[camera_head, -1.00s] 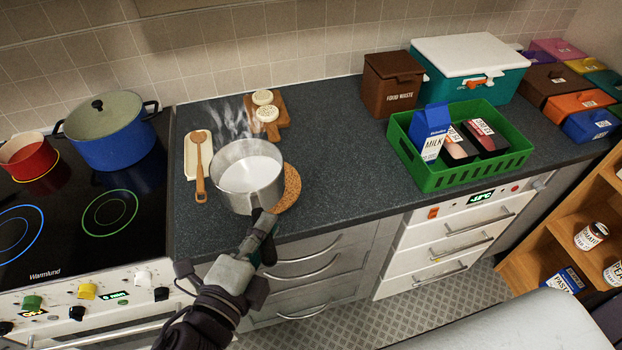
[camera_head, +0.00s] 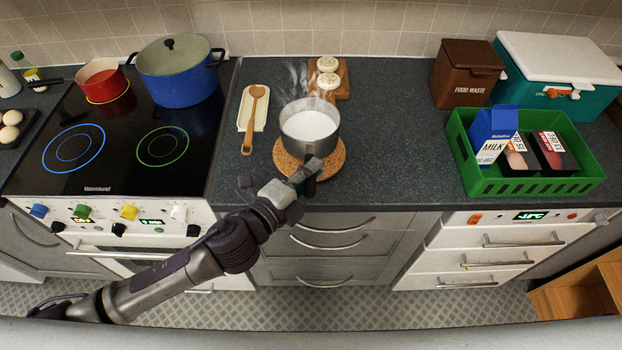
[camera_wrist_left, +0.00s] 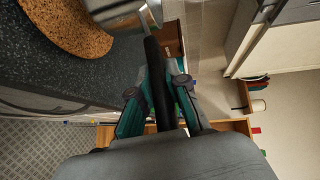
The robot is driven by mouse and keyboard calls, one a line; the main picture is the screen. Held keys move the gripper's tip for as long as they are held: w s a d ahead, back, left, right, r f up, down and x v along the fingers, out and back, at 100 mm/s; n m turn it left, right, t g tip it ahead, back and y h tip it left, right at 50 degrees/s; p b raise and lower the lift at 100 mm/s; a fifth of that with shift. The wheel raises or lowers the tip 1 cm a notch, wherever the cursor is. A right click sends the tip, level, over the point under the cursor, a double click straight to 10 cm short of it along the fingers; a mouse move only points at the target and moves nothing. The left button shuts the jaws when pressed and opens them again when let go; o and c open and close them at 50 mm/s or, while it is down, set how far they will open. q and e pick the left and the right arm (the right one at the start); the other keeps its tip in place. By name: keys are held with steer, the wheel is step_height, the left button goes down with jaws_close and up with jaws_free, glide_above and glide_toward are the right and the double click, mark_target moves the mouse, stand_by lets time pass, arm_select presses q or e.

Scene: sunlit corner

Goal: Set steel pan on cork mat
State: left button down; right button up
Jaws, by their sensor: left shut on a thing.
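The steel pan (camera_head: 309,122) holds a white, steaming liquid and looks level. It is over the round cork mat (camera_head: 334,163), whose front part shows beyond the pan. In the left wrist view, the pan (camera_wrist_left: 122,16) appears raised above the cork mat (camera_wrist_left: 65,25), though the exact gap is hard to judge. My left gripper (camera_head: 304,173) is shut on the pan's black handle, at the counter's front edge. Its fingers (camera_wrist_left: 160,95) are on both sides of the handle (camera_wrist_left: 155,70) in the wrist view. My right gripper is not in view.
A spoon rest with a wooden spoon (camera_head: 251,120) lies left of the pan. A wooden board (camera_head: 343,86) with two pale round pieces is just behind. The stove (camera_head: 112,140) is at left, a green crate (camera_head: 530,187) at right. The counter between mat and crate is clear.

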arm_select(q)
steer(key=shift+w, duration=0.2)
step_height(320, 180, down, 4)
steer(key=shift+r, duration=0.1)
steer(key=c, duration=1.2)
jaws_free()
steer(key=shift+s+f, duration=0.1)
steer(key=shift+f, duration=0.1)
